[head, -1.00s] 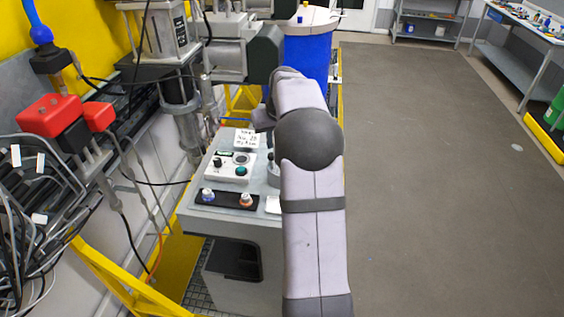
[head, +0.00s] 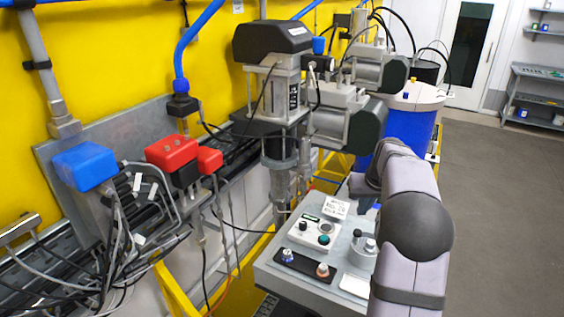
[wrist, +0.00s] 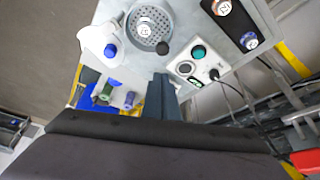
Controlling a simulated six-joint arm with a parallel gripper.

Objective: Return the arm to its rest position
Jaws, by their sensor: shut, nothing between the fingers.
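My gripper (wrist: 160,97) shows in the wrist view as two dark fingers pressed together, with nothing between them. It points over the grey bench top (wrist: 182,15) and is apart from the items on it. In the head view my pale grey arm reaches over the right side of the bench (head: 290,283), and its dark elbow hides part of what lies behind. The fingers cannot be made out there.
A control box (head: 314,234) with a green button and a black button strip (head: 303,265) sit on the bench. A blue drum (head: 410,125) and an agitator motor (head: 272,40) stand behind. Cables hang below a red box (head: 172,153) at left. The floor at right is clear.

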